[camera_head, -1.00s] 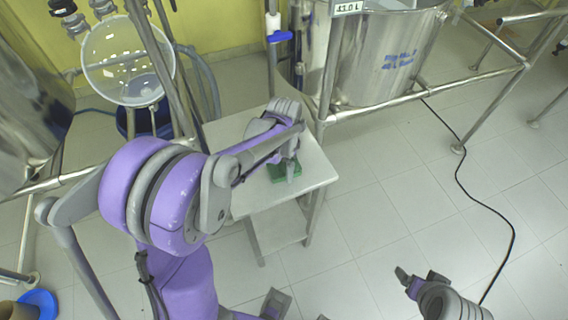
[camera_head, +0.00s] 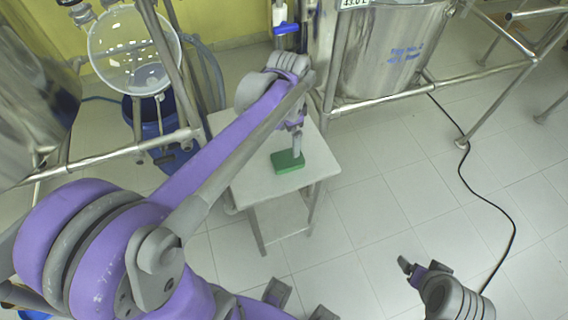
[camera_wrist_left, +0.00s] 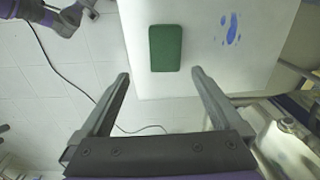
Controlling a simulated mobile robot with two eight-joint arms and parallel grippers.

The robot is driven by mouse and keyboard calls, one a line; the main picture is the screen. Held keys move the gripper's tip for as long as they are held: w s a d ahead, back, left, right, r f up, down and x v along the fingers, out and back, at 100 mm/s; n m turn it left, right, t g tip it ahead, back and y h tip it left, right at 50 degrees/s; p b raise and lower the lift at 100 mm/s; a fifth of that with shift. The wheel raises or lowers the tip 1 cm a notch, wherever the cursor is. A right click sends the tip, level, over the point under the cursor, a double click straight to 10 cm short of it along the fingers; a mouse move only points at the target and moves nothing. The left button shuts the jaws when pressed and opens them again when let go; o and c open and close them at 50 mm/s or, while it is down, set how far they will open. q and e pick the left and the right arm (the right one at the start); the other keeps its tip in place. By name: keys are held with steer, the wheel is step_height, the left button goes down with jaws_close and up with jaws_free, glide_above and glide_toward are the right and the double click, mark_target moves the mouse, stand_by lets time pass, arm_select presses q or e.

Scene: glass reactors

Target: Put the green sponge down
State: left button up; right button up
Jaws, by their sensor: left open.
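The green sponge (camera_head: 287,162) lies flat on the small white table (camera_head: 250,185), near its front right part. It also shows whole in the left wrist view (camera_wrist_left: 166,48), a little beyond the fingertips. My left gripper (camera_wrist_left: 160,73) is open with nothing between its fingers. In the head view my left gripper (camera_head: 296,148) is over the table by the sponge, and its fingers overlap the sponge's far edge in the picture. In the wrist view they are apart from it.
A steel vessel (camera_head: 385,60) on a pipe frame stands behind the table on the right. A round glass flask (camera_head: 130,50) and metal tubes stand to the left. A black cable (camera_head: 470,190) lies on the tiled floor.

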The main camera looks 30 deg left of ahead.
arm_select(q)
steer(key=s+d+f+n+t, duration=0.2)
steer(key=s+d+n, duration=0.1)
steer(key=s, duration=0.4)
steer(key=s+d+f+n+t, duration=0.2)
steer(key=s+d+n, duration=0.1)
steer(key=s, duration=0.4)
steer(key=shift+n+t, duration=0.4)
steer(key=shift+n, duration=0.2)
steer(key=shift+s, duration=0.1)
steer(key=shift+a+r, duration=0.1)
steer(key=shift+r, duration=0.05)
